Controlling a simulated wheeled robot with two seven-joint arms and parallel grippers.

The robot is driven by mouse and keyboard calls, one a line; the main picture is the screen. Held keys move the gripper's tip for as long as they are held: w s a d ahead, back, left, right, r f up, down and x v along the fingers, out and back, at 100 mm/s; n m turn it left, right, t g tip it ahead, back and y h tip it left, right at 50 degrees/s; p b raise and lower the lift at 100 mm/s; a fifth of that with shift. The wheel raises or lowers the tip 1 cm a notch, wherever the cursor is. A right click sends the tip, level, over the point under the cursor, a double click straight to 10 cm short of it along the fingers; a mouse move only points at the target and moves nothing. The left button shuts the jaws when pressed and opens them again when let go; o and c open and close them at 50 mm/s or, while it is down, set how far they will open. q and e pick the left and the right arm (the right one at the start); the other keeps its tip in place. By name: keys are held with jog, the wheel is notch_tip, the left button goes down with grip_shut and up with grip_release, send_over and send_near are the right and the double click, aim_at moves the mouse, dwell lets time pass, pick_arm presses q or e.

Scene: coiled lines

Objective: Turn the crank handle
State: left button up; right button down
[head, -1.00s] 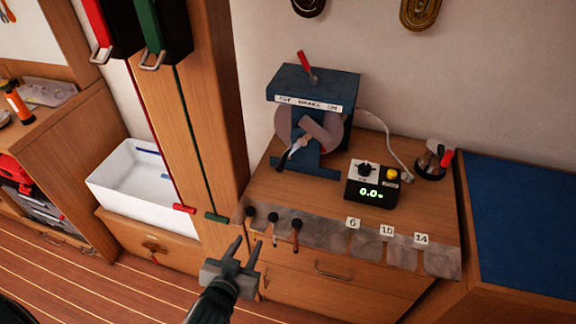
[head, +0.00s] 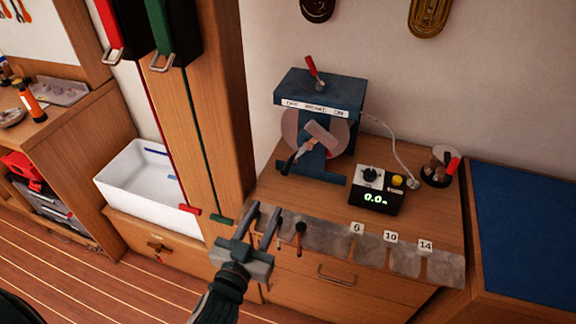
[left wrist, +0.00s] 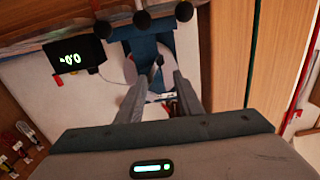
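The blue winding machine (head: 318,92) stands on the wooden cabinet top, with a red lever (head: 312,68) on its top. On its front are a round pale disc and a crank whose dark crank handle (head: 289,164) points down and left. My left gripper (head: 264,210) is in front of the cabinet's front edge, below the handle in the picture and apart from it. Its two fingers are spread with nothing between them. In the left wrist view, the open fingers (left wrist: 163,82) point toward the blue machine (left wrist: 146,48). My right gripper is not in view.
A control box (head: 376,189) showing 0.0 stands right of the machine, with a cable behind it. Dark-knobbed tools hang along the metal strip (head: 325,237) at the front edge, close to my left gripper. A wooden post (head: 205,110) rises on the left.

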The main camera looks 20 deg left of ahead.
aim_at(289, 166)
pick_arm(q)
jog(key=shift+w, duration=0.1)
jog(key=w+p, duration=0.1)
jog(key=w, duration=0.4)
jog(key=w+p, duration=0.2)
jog(key=w, duration=0.4)
jog(key=w+p, duration=0.1)
jog(key=w, duration=0.4)
jog(key=shift+w+d+p, duration=0.15)
jog(key=shift+d+p, duration=0.1)
jog(key=shift+p, duration=0.1)
jog(key=shift+w, duration=0.45)
grip_shut()
jog(key=shift+d, duration=0.1)
